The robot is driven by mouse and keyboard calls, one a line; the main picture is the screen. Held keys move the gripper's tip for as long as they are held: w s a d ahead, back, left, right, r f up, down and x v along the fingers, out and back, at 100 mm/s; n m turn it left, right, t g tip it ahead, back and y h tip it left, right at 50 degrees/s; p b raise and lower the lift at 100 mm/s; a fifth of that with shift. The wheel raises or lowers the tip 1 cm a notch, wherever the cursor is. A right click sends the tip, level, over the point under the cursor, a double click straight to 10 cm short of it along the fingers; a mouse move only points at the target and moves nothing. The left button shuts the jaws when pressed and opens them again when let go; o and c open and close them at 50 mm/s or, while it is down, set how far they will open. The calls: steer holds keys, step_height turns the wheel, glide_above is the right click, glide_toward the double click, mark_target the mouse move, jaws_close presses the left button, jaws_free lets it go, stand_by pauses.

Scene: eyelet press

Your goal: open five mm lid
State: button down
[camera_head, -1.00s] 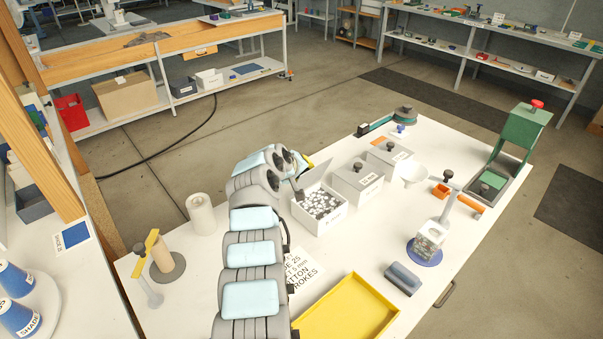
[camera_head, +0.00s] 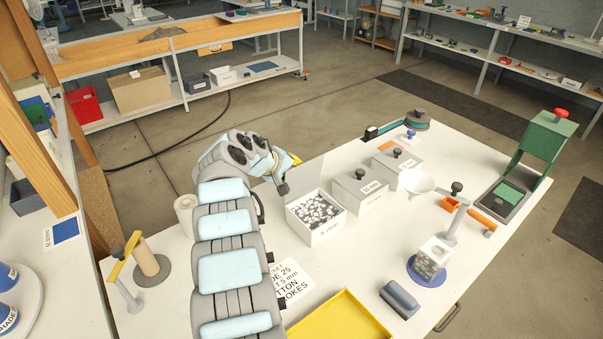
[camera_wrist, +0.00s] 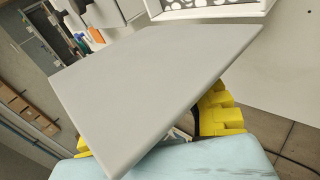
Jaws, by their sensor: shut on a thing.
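The 5 mm box (camera_head: 327,229) is white and stands open on the table, full of small white and dark pieces. Its flat grey lid (camera_head: 300,172) is steeply tilted along the box's back-left edge. I cannot tell whether it touches the box. My gripper (camera_head: 284,172), mostly hidden behind my arm, is shut on the lid from the left. In the wrist view the lid (camera_wrist: 155,85) fills the middle, with the yellow fingers of my gripper (camera_wrist: 150,135) partly hidden behind it. The box's rim (camera_wrist: 215,13) shows at the top.
Two closed boxes with black knobs, one nearer (camera_head: 357,192) and one farther (camera_head: 396,166), stand right of the open box. A white funnel (camera_head: 416,183), a green press (camera_head: 535,160) and a yellow tray (camera_head: 340,318) are also on the table. A paper roll (camera_head: 185,212) stands left of my arm.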

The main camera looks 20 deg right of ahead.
stand_by(0.7)
steer(key=c, duration=0.8)
jaws_free()
steer(key=shift+a+r, duration=0.1)
steer(key=shift+a, duration=0.05)
steer(key=shift+v, duration=5.85)
steer(key=shift+w, duration=0.1)
